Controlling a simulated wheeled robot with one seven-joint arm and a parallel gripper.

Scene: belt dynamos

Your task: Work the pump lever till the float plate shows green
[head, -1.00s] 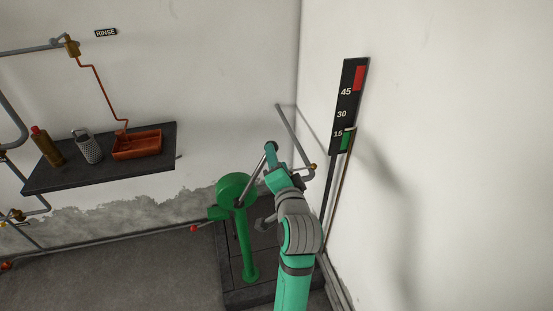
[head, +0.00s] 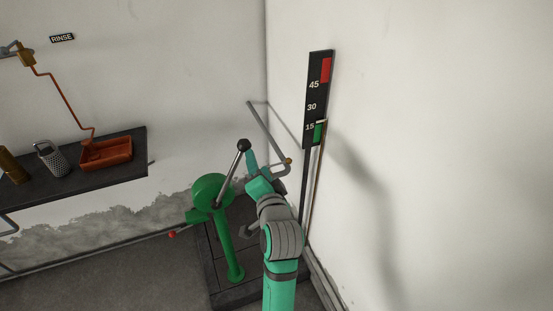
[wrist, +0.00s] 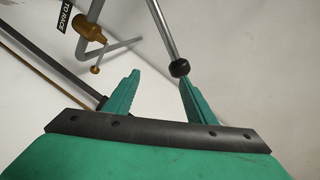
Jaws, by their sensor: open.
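The green pump (head: 211,190) stands on a dark base in the corner. Its grey lever (head: 231,172) slants up to the right and ends in a black knob (head: 243,145). My gripper (head: 252,163) is open and empty, just right of the lever's upper end. In the wrist view the knob (wrist: 180,68) is near the tip of the right finger, not between the fingers; contact cannot be told. The black gauge board (head: 317,100) on the right wall reads 45, 30, 15, with a red patch on top. A green patch (head: 318,132) with a pale top edge sits near 15.
A dark shelf (head: 60,180) on the left wall holds an orange tray (head: 106,153), a grater (head: 51,160) and a brown bottle (head: 12,167). A bent grey pipe with a brass fitting (head: 288,161) runs behind my gripper, close to the wall corner.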

